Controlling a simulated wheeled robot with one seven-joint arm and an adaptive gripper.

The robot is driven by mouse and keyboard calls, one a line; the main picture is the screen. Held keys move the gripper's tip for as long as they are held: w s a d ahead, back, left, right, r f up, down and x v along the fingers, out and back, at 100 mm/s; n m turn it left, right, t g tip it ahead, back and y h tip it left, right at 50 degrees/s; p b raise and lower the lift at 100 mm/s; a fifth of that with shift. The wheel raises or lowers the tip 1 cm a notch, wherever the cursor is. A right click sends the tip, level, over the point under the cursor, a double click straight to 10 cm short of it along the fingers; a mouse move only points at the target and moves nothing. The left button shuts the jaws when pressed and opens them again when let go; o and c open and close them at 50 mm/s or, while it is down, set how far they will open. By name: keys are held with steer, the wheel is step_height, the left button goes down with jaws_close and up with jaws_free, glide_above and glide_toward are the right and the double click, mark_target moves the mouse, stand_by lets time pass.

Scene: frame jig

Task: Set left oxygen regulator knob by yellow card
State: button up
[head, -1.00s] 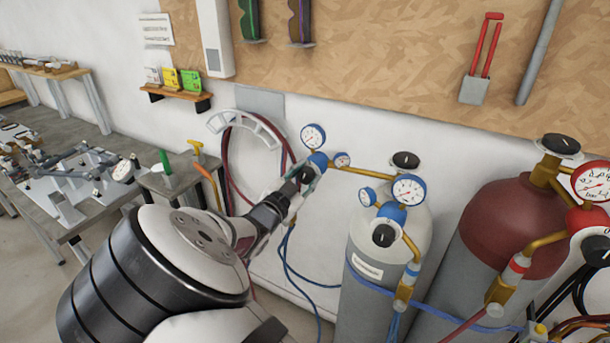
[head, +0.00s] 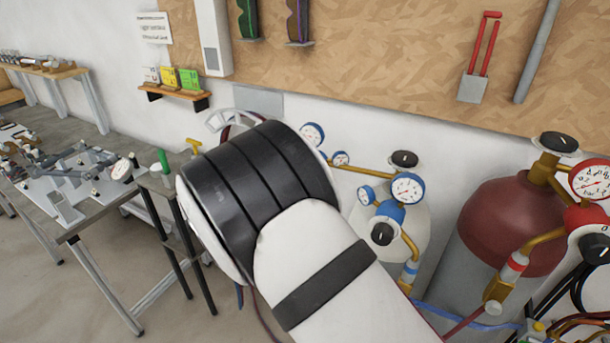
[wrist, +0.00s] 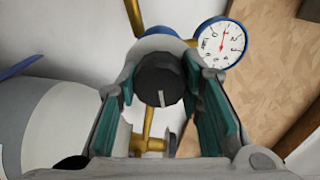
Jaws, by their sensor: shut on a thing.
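My gripper (wrist: 160,76) is shut on a black knob (wrist: 158,82), with one teal-lined finger on each side of it. The knob's white mark points down in the wrist view, slightly right. A blue-rimmed gauge (wrist: 221,43) with a red needle shows beyond the right finger. In the head view my arm hides the gripper and knob. The left regulator's large gauge (head: 312,134) and small gauge (head: 340,158) show just past my arm. A yellow card (head: 169,78) stands on the wall shelf between a white card and a green card.
A second blue regulator with its own black knob (head: 382,233) and gauge (head: 408,188) is close right of my arm. A dark red cylinder (head: 512,222) with a red regulator stands further right. A jig table (head: 75,220) is at left. Hoses hang below.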

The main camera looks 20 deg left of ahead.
steer(key=m, duration=0.4)
steer(key=shift+w+m, duration=0.1)
steer(key=shift+m, duration=0.2)
steer(key=m, duration=0.4)
steer(key=shift+b, duration=0.35)
steer(key=shift+m, duration=0.3)
steer(key=o, duration=1.2)
steer(key=s, duration=0.8)
steer(key=s+a, duration=0.1)
steer(key=s, duration=0.3)
